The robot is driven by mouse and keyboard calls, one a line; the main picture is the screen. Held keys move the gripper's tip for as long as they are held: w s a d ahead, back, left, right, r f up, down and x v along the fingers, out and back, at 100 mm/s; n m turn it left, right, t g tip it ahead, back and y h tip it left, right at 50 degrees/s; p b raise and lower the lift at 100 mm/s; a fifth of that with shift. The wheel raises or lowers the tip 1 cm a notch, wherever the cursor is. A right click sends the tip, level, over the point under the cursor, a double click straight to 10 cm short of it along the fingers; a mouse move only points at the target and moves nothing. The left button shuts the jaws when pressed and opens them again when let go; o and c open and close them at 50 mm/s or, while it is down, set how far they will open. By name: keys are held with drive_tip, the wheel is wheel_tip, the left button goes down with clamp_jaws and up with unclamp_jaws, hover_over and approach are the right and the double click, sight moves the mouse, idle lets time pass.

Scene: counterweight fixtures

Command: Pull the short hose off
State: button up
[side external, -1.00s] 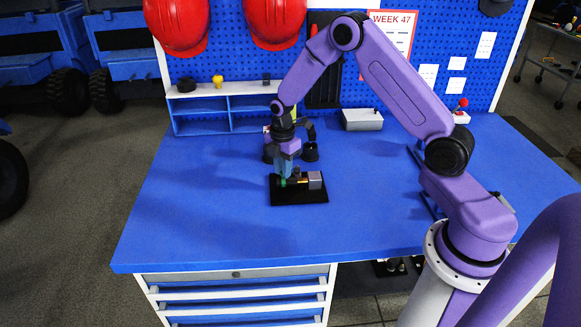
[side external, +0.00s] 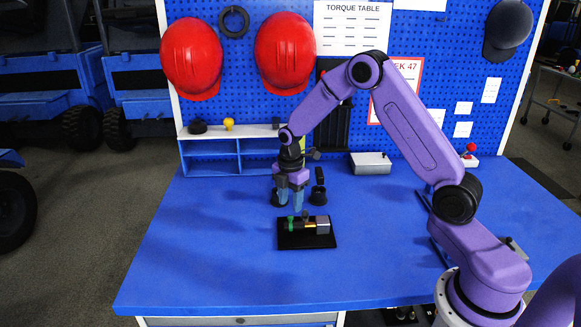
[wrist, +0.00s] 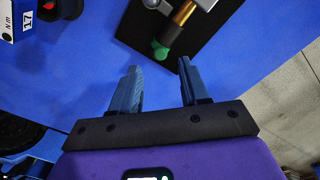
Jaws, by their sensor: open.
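A small fixture on a black plate (side external: 325,242) lies on the blue bench. It carries a grey block (side external: 322,225), a brass-coloured rod (side external: 309,224) and a green piece (side external: 291,225) at the rod's left end. I cannot tell which part is the short hose. In the wrist view the green piece (wrist: 161,50) lies at the end of the brass rod (wrist: 183,13), beyond the fingertips. My gripper (side external: 291,207) is open and empty, above and just behind the green end in the side view. In the wrist view my gripper (wrist: 158,68) shows a clear gap between its fingers.
Dark cup-like items (side external: 318,195) stand close behind my gripper. A grey box (side external: 370,163) and a blue-white shelf (side external: 212,157) stand at the back. A red-topped control (side external: 469,158) is at the back right. The bench left of the fixture is clear.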

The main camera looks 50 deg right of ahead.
sight(290, 217)
wheel_tip(290, 217, up, 13)
idle(0.3)
drive_tip(key=shift+a, duration=0.1)
drive_tip(key=s+a+r+m, duration=0.2)
drive_tip(key=s+a+r, duration=0.1)
drive_tip(key=s+a, duration=1.05)
drive_tip(key=s+d+f+m, duration=0.1)
drive_tip(key=s, duration=0.9)
drive_tip(key=s+d+f+m, duration=0.1)
drive_tip(key=s+d+m, duration=0.1)
drive_tip(key=s, duration=0.9)
drive_tip(key=shift+s, duration=0.25)
